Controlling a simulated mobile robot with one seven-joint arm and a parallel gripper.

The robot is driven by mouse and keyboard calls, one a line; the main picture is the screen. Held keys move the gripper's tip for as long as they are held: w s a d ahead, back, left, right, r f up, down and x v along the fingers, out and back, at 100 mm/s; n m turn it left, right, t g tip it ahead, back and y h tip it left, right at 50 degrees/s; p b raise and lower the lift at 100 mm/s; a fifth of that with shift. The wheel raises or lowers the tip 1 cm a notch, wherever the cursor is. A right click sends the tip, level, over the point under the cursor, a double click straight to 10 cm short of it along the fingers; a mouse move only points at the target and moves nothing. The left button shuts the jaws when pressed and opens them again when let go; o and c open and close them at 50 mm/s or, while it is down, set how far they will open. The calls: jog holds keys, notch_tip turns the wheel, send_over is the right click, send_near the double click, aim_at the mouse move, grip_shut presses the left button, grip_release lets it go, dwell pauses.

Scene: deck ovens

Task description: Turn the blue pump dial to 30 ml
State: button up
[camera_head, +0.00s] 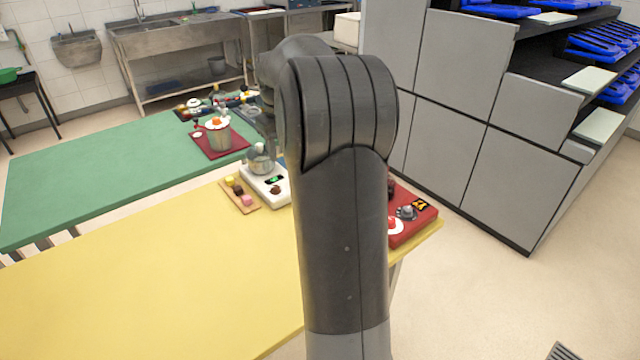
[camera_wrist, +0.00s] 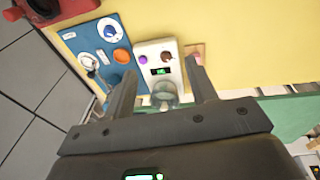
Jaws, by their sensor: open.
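A blue panel (camera_wrist: 103,45) lies on the yellow table in the wrist view. It carries a round white dial plate with a blue knob (camera_wrist: 110,31), an orange knob (camera_wrist: 121,56), a small white label and a metal fitting at its left. The dial's marks are too small to read. My gripper (camera_wrist: 161,66) is open and empty, its fingers pointing towards the table over a white device beside the panel. The blue knob is up and left of the fingertips, apart from them. In the head view my arm hides nearly all of the panel.
The white device (camera_wrist: 157,54) has a green display, purple and brown knobs and a glass vessel (camera_wrist: 164,93) near my fingers. A red box (camera_head: 413,222) with knobs stands at the table's right. The yellow table's (camera_head: 180,290) front is clear. A green table (camera_head: 80,180) stands behind.

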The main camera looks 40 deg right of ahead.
jog(key=w+d+f+g+y, duration=0.1)
jog(key=d+f, duration=0.6)
jog(key=d, duration=0.2)
jog(key=w+d+f, duration=0.2)
jog(key=d+f, duration=0.4)
jog(key=d, duration=0.3)
notch_tip(320, 180, down, 11)
jog(key=shift+f, duration=0.1)
jog(key=c, duration=1)
jog(key=shift+o, duration=0.2)
